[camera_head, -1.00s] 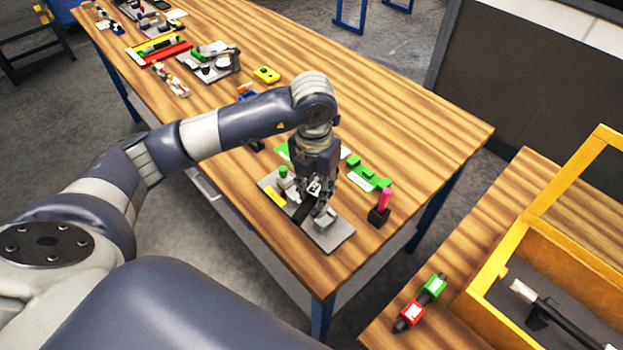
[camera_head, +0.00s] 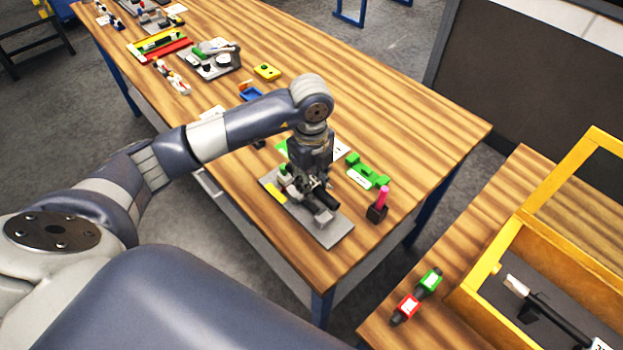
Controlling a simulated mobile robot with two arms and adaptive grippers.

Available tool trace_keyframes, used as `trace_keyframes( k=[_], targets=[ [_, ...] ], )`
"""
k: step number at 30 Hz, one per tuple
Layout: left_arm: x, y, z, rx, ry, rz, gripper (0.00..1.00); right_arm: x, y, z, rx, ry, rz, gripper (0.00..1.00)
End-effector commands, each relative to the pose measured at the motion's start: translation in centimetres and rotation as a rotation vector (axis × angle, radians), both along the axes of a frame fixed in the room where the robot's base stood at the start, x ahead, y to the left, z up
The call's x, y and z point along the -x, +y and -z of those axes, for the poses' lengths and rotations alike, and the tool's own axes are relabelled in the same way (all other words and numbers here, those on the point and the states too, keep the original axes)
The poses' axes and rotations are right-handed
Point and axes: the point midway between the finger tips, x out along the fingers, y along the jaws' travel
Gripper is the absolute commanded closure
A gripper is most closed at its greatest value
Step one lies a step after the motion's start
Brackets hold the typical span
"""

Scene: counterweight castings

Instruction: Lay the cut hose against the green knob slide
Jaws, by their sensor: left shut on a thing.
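My left gripper (camera_head: 312,186) points down over a grey plate (camera_head: 325,237) near the front corner of the wooden table. It is shut on a short black piece (camera_head: 328,198), which looks like the cut hose. Its far end sticks out to the lower right of the fingers; the rest is hidden by them. The green knob slide (camera_head: 285,170) stands on the plate just left of the gripper, partly covered by it. I cannot tell whether the hose touches the slide. My right gripper is not in view.
A grey block (camera_head: 323,216) sits on the plate. A green part (camera_head: 368,170) and a black holder with a pink stick (camera_head: 379,207) stand to the right. A yellow-framed crate (camera_head: 485,310) is on the side table.

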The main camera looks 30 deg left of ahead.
Motion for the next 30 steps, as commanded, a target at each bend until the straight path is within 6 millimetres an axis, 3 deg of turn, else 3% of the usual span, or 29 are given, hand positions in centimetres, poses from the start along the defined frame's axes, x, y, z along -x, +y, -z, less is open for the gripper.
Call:
trace_keyframes(
  k=[14,30],
  targets=[
    [0.0,0.0,0.5,0.000,0.000,0.002,0.93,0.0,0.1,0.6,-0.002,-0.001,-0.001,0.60],
    [0.0,0.0,5.1,0.000,0.001,0.003,0.93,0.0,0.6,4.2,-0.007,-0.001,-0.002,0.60]
  ],
)
